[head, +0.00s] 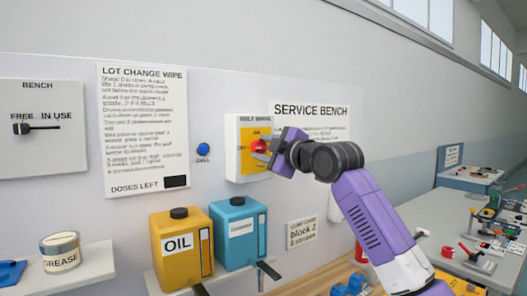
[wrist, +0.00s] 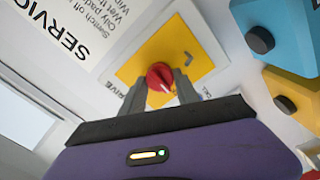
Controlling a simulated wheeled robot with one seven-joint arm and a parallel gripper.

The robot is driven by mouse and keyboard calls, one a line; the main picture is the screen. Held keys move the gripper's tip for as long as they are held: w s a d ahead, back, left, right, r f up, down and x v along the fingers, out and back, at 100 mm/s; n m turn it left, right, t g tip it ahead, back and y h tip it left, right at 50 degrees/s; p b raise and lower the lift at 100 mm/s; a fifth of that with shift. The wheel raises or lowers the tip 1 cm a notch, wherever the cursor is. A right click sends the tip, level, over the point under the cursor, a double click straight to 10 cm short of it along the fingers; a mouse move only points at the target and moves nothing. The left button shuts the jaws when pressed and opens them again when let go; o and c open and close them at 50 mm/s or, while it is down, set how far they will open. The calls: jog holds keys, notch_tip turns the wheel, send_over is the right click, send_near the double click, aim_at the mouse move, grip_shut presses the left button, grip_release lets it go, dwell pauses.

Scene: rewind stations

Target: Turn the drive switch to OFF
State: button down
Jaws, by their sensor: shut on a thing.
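The drive switch is a red knob (head: 258,146) on a yellow plate (head: 247,137), fixed to a white box on the wall panel. My gripper (head: 264,150) is at the switch. In the wrist view the red knob (wrist: 160,77) sits between the two grey fingers of my gripper (wrist: 160,86), which are shut on it. A pale pointer mark shows on the knob's lower right edge in the wrist view. The lettering around the knob on the yellow plate (wrist: 205,62) is only partly readable, so I cannot tell the switch position for sure.
A yellow OIL can (head: 178,255) and a blue can (head: 236,222) stand below the switch. A blue call button (head: 203,150) is to its left. A grease tub (head: 60,252) sits on the left shelf. A grey bench (head: 450,215) with several items is at right.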

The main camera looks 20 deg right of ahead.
jog(key=shift+n, duration=0.4)
jog(key=shift+f, duration=0.1)
jog(key=c, duration=0.9)
grip_release()
jog(key=shift+s, duration=0.1)
jog(key=b+v, duration=0.2)
jog(key=v, duration=0.5)
jog(key=shift+s, duration=0.3)
